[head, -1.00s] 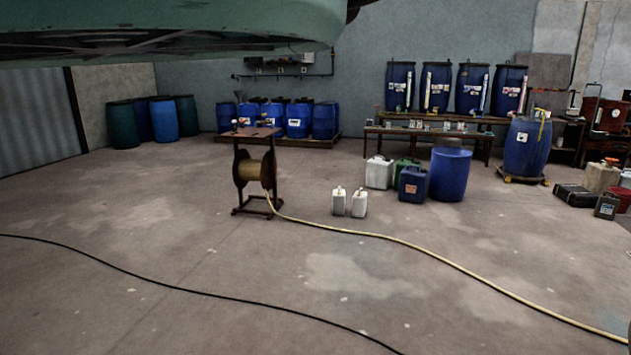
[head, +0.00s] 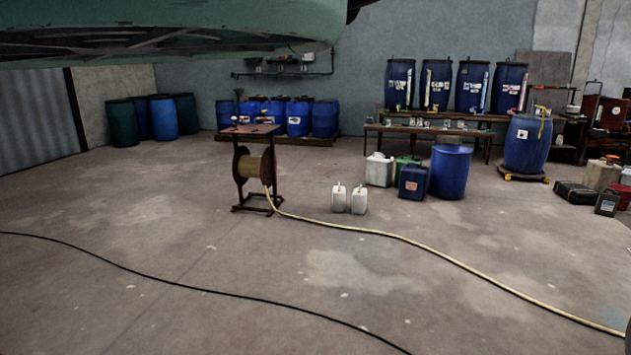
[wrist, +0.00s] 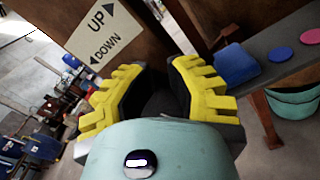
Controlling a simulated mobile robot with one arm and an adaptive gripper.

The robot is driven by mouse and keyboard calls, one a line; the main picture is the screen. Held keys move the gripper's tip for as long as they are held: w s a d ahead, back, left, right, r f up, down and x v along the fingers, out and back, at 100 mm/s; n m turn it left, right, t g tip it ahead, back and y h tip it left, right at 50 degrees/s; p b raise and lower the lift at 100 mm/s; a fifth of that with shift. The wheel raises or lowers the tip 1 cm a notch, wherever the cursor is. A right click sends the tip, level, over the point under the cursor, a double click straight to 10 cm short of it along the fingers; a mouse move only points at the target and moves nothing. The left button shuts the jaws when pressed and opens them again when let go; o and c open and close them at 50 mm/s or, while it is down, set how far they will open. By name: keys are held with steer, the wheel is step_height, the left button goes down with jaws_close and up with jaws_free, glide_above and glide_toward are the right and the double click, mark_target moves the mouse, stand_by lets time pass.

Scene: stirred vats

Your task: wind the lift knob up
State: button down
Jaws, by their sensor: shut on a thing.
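In the wrist view, my gripper (wrist: 158,103) has yellow ridged fingertips and is shut on a dark knob (wrist: 160,103). The knob sits in front of a brown panel and is mostly hidden by the fingers and the teal gripper body. A cream sign (wrist: 99,37) on the panel, tilted in the picture, reads UP and DOWN with an arrow by each word. The knob's turn position cannot be told. My gripper is not in the head view.
In the head view, a hose reel stand (head: 255,165) and a pale hose (head: 440,252) stand and lie on open floor.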

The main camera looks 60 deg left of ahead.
steer(key=shift+s+d+f, duration=0.15)
steer(key=shift+s+f, duration=0.1)
steer(key=shift+f, duration=0.6)
steer(key=shift+r, duration=0.25)
